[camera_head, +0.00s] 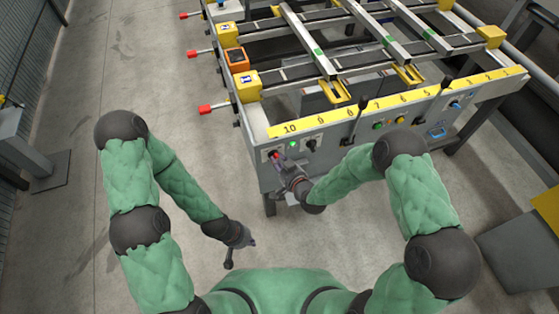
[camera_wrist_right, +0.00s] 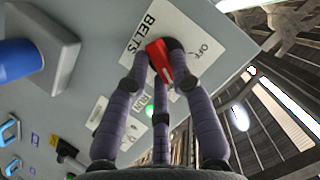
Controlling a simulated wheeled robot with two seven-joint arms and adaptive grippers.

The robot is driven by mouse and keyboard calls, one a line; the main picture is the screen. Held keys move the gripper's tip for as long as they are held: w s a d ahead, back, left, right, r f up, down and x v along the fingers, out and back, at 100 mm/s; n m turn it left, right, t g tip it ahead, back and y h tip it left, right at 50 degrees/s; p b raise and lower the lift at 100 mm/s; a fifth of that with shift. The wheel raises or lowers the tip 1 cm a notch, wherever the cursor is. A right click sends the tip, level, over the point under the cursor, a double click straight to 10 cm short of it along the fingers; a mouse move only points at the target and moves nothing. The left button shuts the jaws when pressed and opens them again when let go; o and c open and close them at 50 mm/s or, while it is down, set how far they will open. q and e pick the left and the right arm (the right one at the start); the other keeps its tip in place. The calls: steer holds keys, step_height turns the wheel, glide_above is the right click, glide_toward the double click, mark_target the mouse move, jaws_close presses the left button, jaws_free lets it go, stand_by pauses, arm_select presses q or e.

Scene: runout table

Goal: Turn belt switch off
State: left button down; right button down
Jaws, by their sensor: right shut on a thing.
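Which mark the handle points to I cannot tell. In the head view the red handle (camera_head: 274,155) shows at the panel's left end. My right gripper (camera_wrist_right: 160,70) is shut on the handle, with its fingers around it; it also shows in the head view (camera_head: 281,164). My left gripper (camera_head: 241,254) hangs low over the floor, away from the panel, with fingers spread and empty.
The grey panel (camera_head: 262,178) is the runout table's front. A lit green lamp (camera_head: 292,145) and black knob (camera_head: 311,145) sit right beside the switch. A black lever (camera_head: 354,124) and other buttons lie further right.

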steer(key=shift+a+r+n+h, duration=0.1)
steer(key=shift+a+n+h, duration=0.1)
steer(key=shift+n+h, duration=0.7)
steer(key=shift+s+a+n+t+h, duration=0.15)
steer(key=shift+n+t+h, duration=0.4)
steer(key=shift+n, duration=0.75)
steer(key=shift+a+n+t+h, duration=0.15)
steer(key=shift+n+t+h, duration=0.1)
steer(key=shift+n+h, duration=0.85)
steer(key=shift+s+a+n+t+h, duration=0.15)
steer(key=shift+n+t+h, duration=0.3)
steer(key=shift+n, duration=1.05)
steer(key=shift+b, duration=0.3)
steer(key=c, duration=1.1)
jaws_free()
steer(key=shift+o, duration=0.2)
